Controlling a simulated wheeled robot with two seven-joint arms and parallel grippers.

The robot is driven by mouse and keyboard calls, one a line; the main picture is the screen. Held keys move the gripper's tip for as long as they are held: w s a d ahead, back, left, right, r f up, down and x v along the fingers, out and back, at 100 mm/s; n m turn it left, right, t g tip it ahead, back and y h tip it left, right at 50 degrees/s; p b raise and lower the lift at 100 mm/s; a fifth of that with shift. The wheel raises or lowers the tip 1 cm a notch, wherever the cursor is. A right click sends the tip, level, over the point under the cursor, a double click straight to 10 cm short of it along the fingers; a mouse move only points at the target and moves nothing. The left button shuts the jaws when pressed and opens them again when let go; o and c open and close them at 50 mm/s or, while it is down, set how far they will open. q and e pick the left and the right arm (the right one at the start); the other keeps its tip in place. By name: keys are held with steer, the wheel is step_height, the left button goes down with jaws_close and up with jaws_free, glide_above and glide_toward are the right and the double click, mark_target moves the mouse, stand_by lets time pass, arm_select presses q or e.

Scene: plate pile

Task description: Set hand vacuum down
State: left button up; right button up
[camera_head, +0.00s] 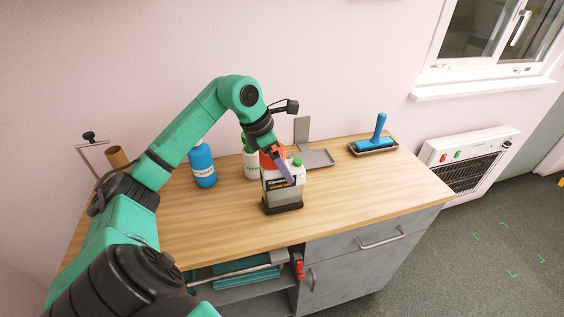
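The hand vacuum (284,198) is upright over the wooden counter, with an orange top, a grey see-through lower body and a dark base at the bottom. My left gripper (279,163) reaches down from above and is shut around its upper part, one finger showing in front of it. The gripper hides part of the orange top. The dark base is at or very close to the counter surface; I cannot tell whether it touches. My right gripper is not in view.
A blue bottle (202,166) is left, a grey dustpan-like tray (318,158) behind, and a blue-handled tool (379,134) at right. The front right is clear.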

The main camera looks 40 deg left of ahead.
arm_select(q)
steer(key=v, duration=1.2)
steer(key=shift+r, duration=0.15)
